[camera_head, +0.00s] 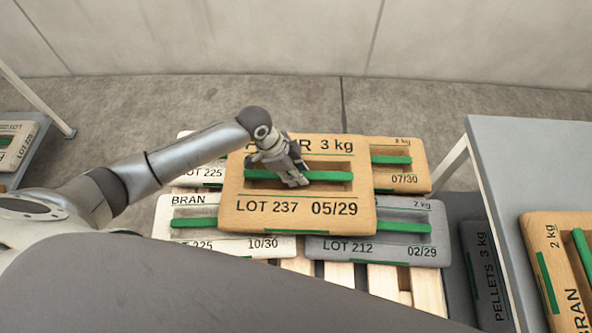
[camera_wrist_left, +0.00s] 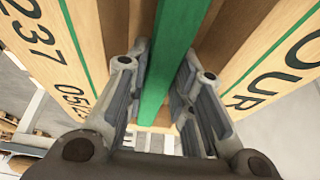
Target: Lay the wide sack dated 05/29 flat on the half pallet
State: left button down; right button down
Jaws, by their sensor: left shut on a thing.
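The wide tan sack dated 05/29 (camera_head: 255,190) is marked LOT 237 and 3 kg, with a green handle strip across its middle. My left gripper (camera_head: 296,180) is shut on that strip, and the fingers hide part of the printing. In the left wrist view the two fingers (camera_wrist_left: 165,85) stand on both sides of the green strip (camera_wrist_left: 166,60). The sack looks roughly level over the half pallet (camera_head: 340,275), covering parts of the sacks there. How high it is above them I cannot tell. My right gripper is not in view.
On the pallet lie a white BRAN sack dated 10/30 (camera_head: 180,236), a grey sack dated 02/29 (camera_head: 395,248), a tan sack dated 07/30 (camera_head: 412,177) and a pale LOT 225 sack (camera_head: 205,181). A grey table (camera_head: 520,160) at right bears a tan sack (camera_head: 545,255).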

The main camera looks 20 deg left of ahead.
pick_arm(q)
jog(key=shift+w+d+f, duration=0.15)
jog(key=shift+w+f, duration=0.05)
jog(key=shift+w, duration=0.05)
dwell(0.3)
jog(key=c, duration=1.7)
grip_release()
jog(key=shift+s+f, duration=0.25)
jog(key=shift+f, duration=0.15)
jog(key=o, duration=0.4)
jog(key=shift+s+r, duration=0.1)
jog(key=shift+o, duration=0.2)
jog(key=shift+r, duration=0.1)
jog(key=p+v, duration=0.1)
jog(key=v, duration=1.2)
